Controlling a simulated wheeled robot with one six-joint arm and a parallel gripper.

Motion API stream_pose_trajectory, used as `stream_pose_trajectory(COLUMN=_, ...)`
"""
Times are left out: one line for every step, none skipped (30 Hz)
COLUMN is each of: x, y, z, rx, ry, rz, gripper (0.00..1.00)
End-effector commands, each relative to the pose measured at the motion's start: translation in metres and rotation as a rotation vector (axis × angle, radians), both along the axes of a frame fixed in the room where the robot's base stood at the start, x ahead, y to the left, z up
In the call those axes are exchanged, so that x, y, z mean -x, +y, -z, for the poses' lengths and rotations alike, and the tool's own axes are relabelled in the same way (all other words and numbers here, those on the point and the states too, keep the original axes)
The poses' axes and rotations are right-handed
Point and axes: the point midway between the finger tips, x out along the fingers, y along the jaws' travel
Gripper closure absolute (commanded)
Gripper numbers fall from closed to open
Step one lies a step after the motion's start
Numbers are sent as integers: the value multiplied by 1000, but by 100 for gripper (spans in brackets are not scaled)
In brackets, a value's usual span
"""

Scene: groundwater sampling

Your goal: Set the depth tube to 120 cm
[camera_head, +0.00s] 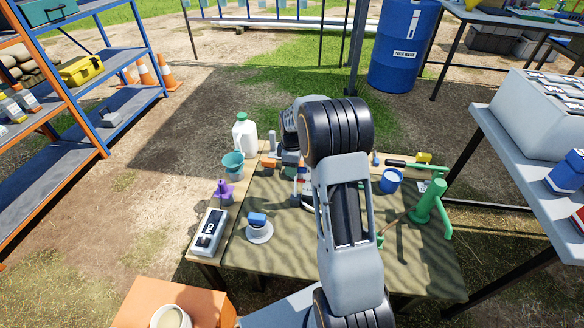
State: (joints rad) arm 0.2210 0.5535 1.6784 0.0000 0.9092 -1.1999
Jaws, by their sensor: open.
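My arm rises through the middle of the picture and bends over the table (280,250), which has a camouflage-patterned cover. My gripper (288,160) is small and partly hidden at the table's far side, near orange pieces; it is open, and I see nothing held in it. I cannot pick out the depth tube or any centimetre marks for certain. A small white and dark part (304,188) shows just left of my arm, too small to name. My arm hides the middle of the table.
A white jug (244,136), teal cup (233,163), purple piece (221,193), white device (208,234) and blue-topped item (258,226) line the left side. A blue cup (390,181) and green hand pump (431,203) stand right. Shelving (90,110) is left, another table (530,150) right.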

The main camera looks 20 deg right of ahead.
Motion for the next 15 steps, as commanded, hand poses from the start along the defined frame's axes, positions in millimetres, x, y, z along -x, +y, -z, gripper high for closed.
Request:
stream_pose_trajectory(x=0, y=0, z=1, rx=0, ry=0, rz=0, gripper=55)
stream_pose_trajectory(x=0, y=0, z=2, rx=0, ry=0, rz=0, gripper=55)
stream_pose_trajectory(x=0, y=0, z=2, rx=0, ry=0, rz=0, gripper=55)
stream_pose_trajectory(x=0, y=0, z=2, rx=0, ry=0, rz=1, gripper=55)
stream_pose_trajectory(x=0, y=0, z=2, rx=0, ry=0, rz=1, gripper=55)
stream_pose_trajectory(x=0, y=0, z=2, rx=0, ry=0, rz=1, gripper=55)
stream_pose_trajectory(x=0, y=0, z=1, rx=0, ry=0, rz=1, gripper=55)
stream_pose_trajectory(x=0, y=0, z=1, rx=0, ry=0, rz=1, gripper=55)
stream_pose_trajectory(x=0, y=0, z=1, rx=0, ry=0, rz=1, gripper=56)
stream_pose_trajectory(x=0, y=0, z=1, rx=0, ry=0, rz=1, gripper=59)
stream_pose_trajectory(x=0, y=0, z=1, rx=0, ry=0, rz=1, gripper=62)
stream_pose_trajectory(x=0, y=0, z=1, rx=0, ry=0, rz=1, gripper=66)
stream_pose_trajectory(x=0, y=0, z=1, rx=0, ry=0, rz=1, gripper=69)
stream_pose_trajectory(x=0, y=0, z=1, rx=0, ry=0, rz=1, gripper=72)
stream_pose_trajectory(x=0, y=0, z=1, rx=0, ry=0, rz=1, gripper=75)
